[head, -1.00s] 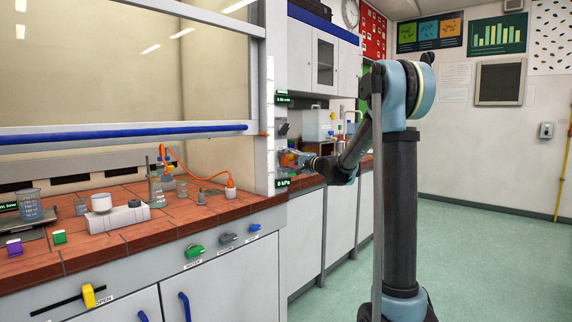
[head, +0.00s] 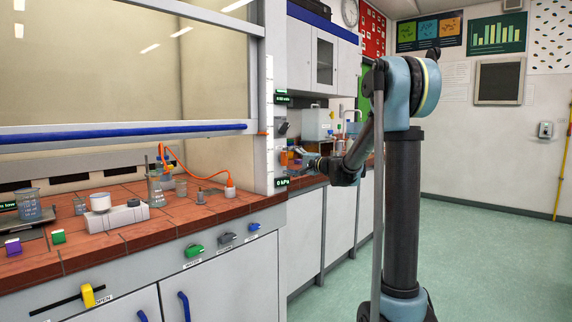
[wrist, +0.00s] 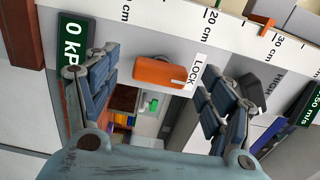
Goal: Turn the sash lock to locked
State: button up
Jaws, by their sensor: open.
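The sash lock is an orange lever (wrist: 165,72) beside a white "LOCK" label (wrist: 192,76) on the hood's side post. It lies across the wrist view between the fingers of my gripper (wrist: 160,92), which is open, with a gap showing on both sides of the lever. The lever shows small and orange in the head view (head: 284,158), with my gripper (head: 303,160) just to its right. The label lies at the lever's right end in the wrist view. I cannot tell the depth between fingertips and lever.
A "0 kPa" display (wrist: 73,42) is close to the left finger. A dark switch marked HIGH (wrist: 253,92) is close to the right finger. The cm scale (wrist: 235,30) runs along the post. The blue sash bar (head: 120,134) is left of the post. Open floor (head: 480,240) lies right.

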jog(key=v, duration=0.9)
jog(key=shift+d, duration=0.25)
jog(key=shift+s+f, duration=0.1)
jog(key=shift+s, duration=0.05)
jog(key=s+d+f+n+g+h, duration=0.1)
jog(key=s+f+n+g+h, duration=0.1)
jog(key=s+f, duration=0.45)
jog(key=s+d+f+n+g+h, duration=0.1)
jog(key=s+f+n+g+h, duration=0.15)
jog(key=s, duration=0.65)
jog(key=s+d+f+n+g+h, duration=0.1)
jog(key=s+f, duration=0.4)
jog(key=s, duration=0.3)
jog(key=s+d+f+n+g+h, duration=0.1)
jog(key=s+d+f+h, duration=0.3)
jog(key=s+d+f, duration=0.3)
jog(key=s+d+f+n+g+h, duration=0.1)
jog(key=s+d+f+h, duration=0.3)
jog(key=s+d+f, duration=0.4)
jog(key=s+g, duration=0.1)
jog(key=s, duration=0.5)
jog(key=shift+d+f+h, duration=0.2)
jog(key=shift+f+h, duration=0.15)
jog(key=shift+f, duration=0.05)
